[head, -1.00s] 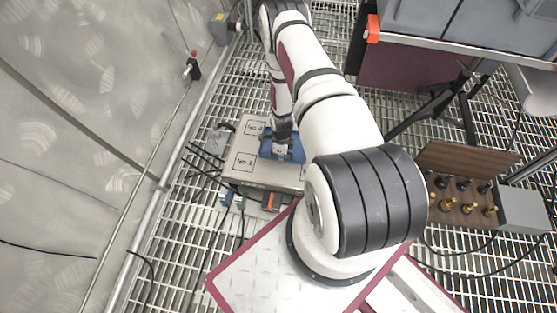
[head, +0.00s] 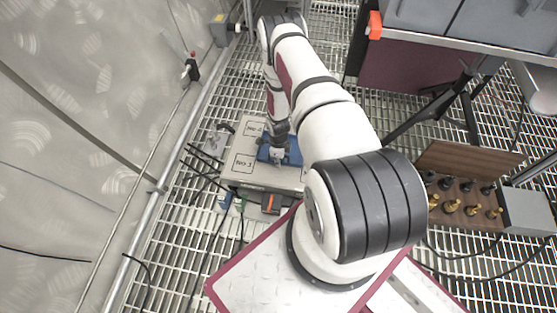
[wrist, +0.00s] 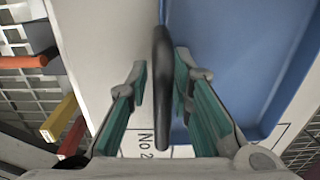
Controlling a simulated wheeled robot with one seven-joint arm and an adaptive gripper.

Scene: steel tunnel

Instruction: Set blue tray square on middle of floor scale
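The blue tray (head: 293,155) lies on a pale platform (head: 232,175) with outlined, numbered squares, partly hidden by my arm. I cannot tell for sure that this platform is the floor scale. In the wrist view the blue tray (wrist: 245,55) fills the upper right, with a "No 2" mark on the pale surface below it. A dark upright bar (wrist: 162,100), seemingly the tray's handle, stands between the green finger pads of my gripper (wrist: 160,85). A gap shows left of the bar; the right pad is very close to it. My gripper (head: 278,158) is low over the tray.
Cables and small coloured parts (head: 270,203) lie at the platform's near edge. A pipe (head: 150,210) runs along the left wall. Open grating (head: 185,270) surrounds the platform.

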